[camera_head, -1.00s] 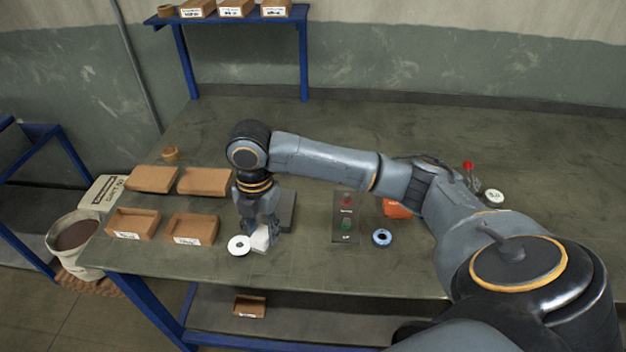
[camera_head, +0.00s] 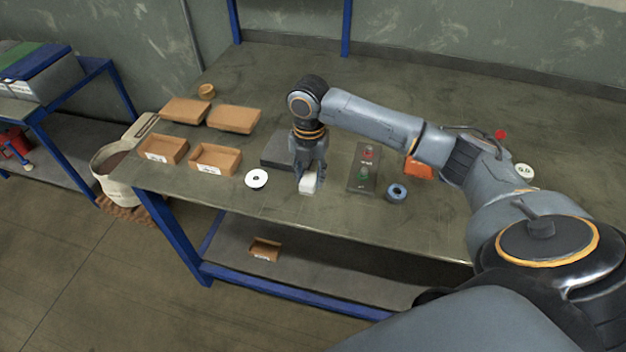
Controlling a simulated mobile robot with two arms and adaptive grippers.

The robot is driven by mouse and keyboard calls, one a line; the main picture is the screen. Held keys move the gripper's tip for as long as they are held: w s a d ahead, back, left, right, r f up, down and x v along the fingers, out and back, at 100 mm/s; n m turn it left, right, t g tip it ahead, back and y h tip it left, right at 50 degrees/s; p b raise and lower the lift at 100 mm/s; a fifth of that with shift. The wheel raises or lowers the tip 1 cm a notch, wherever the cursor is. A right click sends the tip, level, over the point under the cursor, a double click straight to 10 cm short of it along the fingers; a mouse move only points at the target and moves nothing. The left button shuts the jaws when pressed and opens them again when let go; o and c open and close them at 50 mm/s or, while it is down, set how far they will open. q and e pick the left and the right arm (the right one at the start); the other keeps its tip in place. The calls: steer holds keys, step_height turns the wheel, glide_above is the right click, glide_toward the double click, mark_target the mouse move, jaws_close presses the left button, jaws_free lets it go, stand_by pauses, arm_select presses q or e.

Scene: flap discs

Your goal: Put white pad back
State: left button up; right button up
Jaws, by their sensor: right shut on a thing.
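The white pad (camera_head: 308,184) is a small white block near the front edge of the workbench. My right gripper (camera_head: 309,174) points down and is shut on it. The pad's upper part is hidden between the fingers. I cannot tell whether the pad touches the bench top. A dark grey block (camera_head: 278,152) lies just behind and left of the gripper, partly hidden by it. My left gripper is not in view.
A white disc (camera_head: 256,179) lies left of the gripper. A control box (camera_head: 364,169) with red and green buttons and a blue ring (camera_head: 397,193) are to the right. Cardboard trays (camera_head: 214,158) stand at the left. The bench (camera_head: 330,226) front edge is close.

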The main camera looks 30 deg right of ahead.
mark_target(312, 176)
steer(key=shift+w+d+f, duration=0.25)
steer(key=shift+d+f, duration=0.1)
steer(key=shift+f, duration=0.15)
steer(key=shift+w+d+f, duration=0.25)
steer(key=shift+d+f, duration=0.05)
steer(key=shift+f, duration=0.2)
steer(key=shift+w+d+f, duration=0.25)
steer(key=shift+f, duration=0.2)
step_height(312, 176, down, 3)
steer(key=shift+f+p, duration=0.1)
steer(key=shift+p, duration=0.3)
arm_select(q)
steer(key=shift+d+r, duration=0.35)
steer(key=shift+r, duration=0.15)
arm_select(e)
steer(key=shift+f, duration=0.1)
steer(key=o, duration=1.1)
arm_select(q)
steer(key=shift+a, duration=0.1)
